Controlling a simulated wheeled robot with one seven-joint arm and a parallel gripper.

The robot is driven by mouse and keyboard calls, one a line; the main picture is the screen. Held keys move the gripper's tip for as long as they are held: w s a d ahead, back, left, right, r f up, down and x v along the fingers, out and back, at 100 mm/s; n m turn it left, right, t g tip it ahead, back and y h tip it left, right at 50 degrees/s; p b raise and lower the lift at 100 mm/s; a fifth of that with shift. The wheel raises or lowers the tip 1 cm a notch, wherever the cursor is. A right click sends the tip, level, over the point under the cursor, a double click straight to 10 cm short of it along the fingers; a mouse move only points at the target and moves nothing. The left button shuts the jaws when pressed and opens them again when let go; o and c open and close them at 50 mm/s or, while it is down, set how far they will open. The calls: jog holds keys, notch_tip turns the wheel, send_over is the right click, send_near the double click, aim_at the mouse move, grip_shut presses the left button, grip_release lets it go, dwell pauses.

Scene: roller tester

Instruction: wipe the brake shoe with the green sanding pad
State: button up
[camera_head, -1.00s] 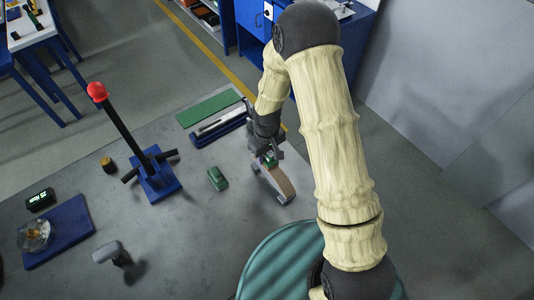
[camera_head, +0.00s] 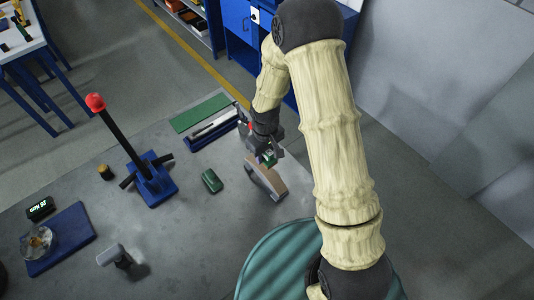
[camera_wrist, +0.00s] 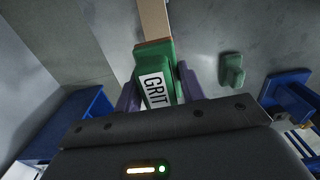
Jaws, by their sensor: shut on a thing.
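My gripper (camera_head: 266,155) is shut on the green sanding pad (camera_head: 269,158), gripping it between its two fingers. In the wrist view the pad (camera_wrist: 156,72) carries a white label reading GRIT. The brake shoe (camera_head: 266,178) is a curved grey part with a tan lining, on the grey table below my gripper. In the wrist view its tan lining (camera_wrist: 153,20) runs up from the pad's far end. The pad is at the upper side of the shoe's lining and looks touching or nearly so; the exact contact is hidden.
A second green block (camera_head: 212,181) lies left of the shoe. A blue stand with a red-knobbed black lever (camera_head: 125,145), a blue tray (camera_head: 221,130), a green mat (camera_head: 200,112) and a blue plate (camera_head: 70,243) are on the table (camera_head: 190,240). A teal round top (camera_head: 275,265) is in front.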

jog(key=shift+s+a+r+p, duration=0.15)
jog(key=shift+r+p, duration=0.3)
jog(key=shift+r, duration=0.45)
jog(key=shift+s+r, duration=0.1)
jog(key=shift+r, duration=0.25)
jog(key=shift+d+f, duration=0.1)
jog(key=shift+d, duration=0.15)
